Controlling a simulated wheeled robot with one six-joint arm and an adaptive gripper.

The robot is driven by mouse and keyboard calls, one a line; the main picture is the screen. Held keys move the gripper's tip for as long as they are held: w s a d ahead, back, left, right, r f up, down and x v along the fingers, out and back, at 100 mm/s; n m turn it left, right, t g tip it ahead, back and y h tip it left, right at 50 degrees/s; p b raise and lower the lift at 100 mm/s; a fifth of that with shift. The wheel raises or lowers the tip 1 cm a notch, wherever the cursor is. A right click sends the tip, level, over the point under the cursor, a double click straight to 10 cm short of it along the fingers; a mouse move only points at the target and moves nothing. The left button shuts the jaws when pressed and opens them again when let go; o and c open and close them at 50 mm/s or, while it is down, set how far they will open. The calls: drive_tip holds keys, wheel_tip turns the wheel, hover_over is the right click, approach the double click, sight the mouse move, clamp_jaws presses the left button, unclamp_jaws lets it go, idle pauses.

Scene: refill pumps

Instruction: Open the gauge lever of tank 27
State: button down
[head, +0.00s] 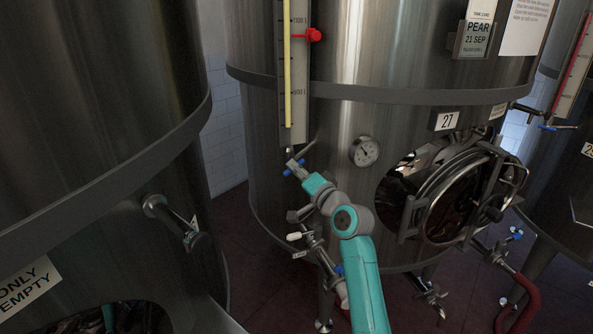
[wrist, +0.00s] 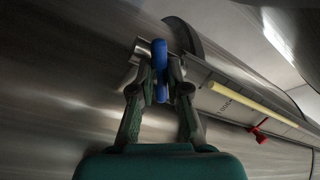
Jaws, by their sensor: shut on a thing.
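The blue gauge lever (head: 293,168) sits at the gauge's lower end; in the wrist view the blue lever (wrist: 160,62) is between the fingers. My gripper (wrist: 160,75) is shut on it; it also shows in the head view (head: 296,168). My fingers partly hide the lever and valve.
A dial (head: 364,151) and a round manway door (head: 455,195) are right of my arm. Another tank (head: 90,120) stands close on the left. A red hose (head: 520,300) lies at lower right.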

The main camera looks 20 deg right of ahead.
drive_tip(key=n+g, duration=0.1)
drive_tip(key=n, duration=0.4)
drive_tip(key=n+g+h, duration=0.1)
drive_tip(key=n, duration=0.5)
drive_tip(key=shift+a+r, duration=0.1)
idle(0.5)
drive_tip(key=c, duration=1.2)
unclamp_jaws()
drive_tip(key=shift+o, duration=0.2)
drive_tip(key=shift+s, duration=0.1)
drive_tip(key=v, duration=1.2)
drive_tip(key=shift+r, duration=0.25)
